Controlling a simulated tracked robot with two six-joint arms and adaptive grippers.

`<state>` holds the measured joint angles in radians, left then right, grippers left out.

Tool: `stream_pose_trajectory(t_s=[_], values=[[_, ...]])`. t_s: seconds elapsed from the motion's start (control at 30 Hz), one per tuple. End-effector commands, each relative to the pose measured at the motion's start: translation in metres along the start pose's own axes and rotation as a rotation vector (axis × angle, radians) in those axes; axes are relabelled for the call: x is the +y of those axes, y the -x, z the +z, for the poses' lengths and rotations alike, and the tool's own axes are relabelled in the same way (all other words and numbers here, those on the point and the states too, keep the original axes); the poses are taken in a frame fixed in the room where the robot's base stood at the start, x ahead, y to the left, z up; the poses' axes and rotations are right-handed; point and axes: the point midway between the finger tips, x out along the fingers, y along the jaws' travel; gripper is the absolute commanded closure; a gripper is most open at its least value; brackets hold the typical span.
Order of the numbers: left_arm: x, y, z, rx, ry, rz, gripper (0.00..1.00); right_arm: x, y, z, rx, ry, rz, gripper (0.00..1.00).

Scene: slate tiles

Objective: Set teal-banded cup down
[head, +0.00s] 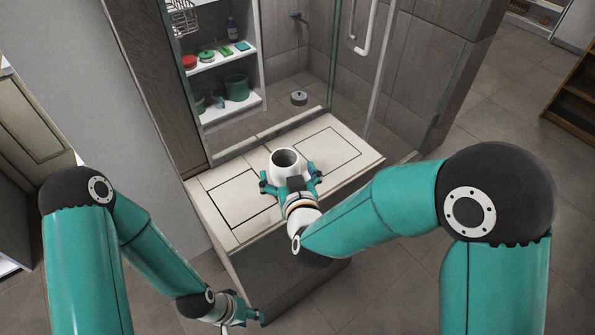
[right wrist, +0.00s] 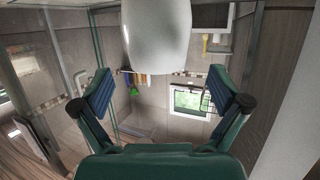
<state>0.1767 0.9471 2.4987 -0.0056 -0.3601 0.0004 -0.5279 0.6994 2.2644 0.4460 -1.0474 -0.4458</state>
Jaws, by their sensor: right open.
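A white cup (head: 285,160) with a dark hollow inside shows in the middle of the head view, over the pale bench top (head: 238,232), between two outlined rectangles. I see no teal band on its visible side. My right gripper (head: 291,178) is open, with its fingers spread to either side of the cup's near side. In the right wrist view the cup (right wrist: 157,35) fills the top middle, and clear gaps show between it and both fingers. I cannot tell whether its base touches the bench. My left gripper (head: 245,313) hangs low beside the bench front; its jaws are unclear.
White shelves (head: 232,110) behind the bench hold red, green and teal items and a dark bottle (head: 232,27). A glass shower panel (head: 334,55) rises behind the bench. A small grey round object (head: 299,98) lies on the shower floor. Both outlined rectangles on the bench are bare.

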Motion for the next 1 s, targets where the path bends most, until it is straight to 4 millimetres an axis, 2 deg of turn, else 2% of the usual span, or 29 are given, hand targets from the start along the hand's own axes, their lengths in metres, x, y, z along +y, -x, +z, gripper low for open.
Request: stream_pose_trajectory(t_s=[0.17, 0.4, 0.7, 1.0], values=[[0.002, 0.006, 0.0, 0.0, 0.0, 0.0, 0.6, 0.002, -0.015, -0.004, -0.002, 0.0, 0.001, 0.02], [0.004, 0.011, 0.0, 0.0, 0.0, 0.0, 0.6, 0.004, -0.046, -0.008, -0.001, -0.001, 0.001, 0.02], [0.004, 0.011, 0.0, 0.0, 0.0, 0.0, 0.6, 0.003, -0.052, -0.007, -0.001, 0.0, 0.0, 0.02], [0.004, 0.011, 0.0, 0.0, 0.0, 0.0, 0.6, 0.003, -0.051, -0.007, -0.001, 0.0, 0.001, 0.52]])
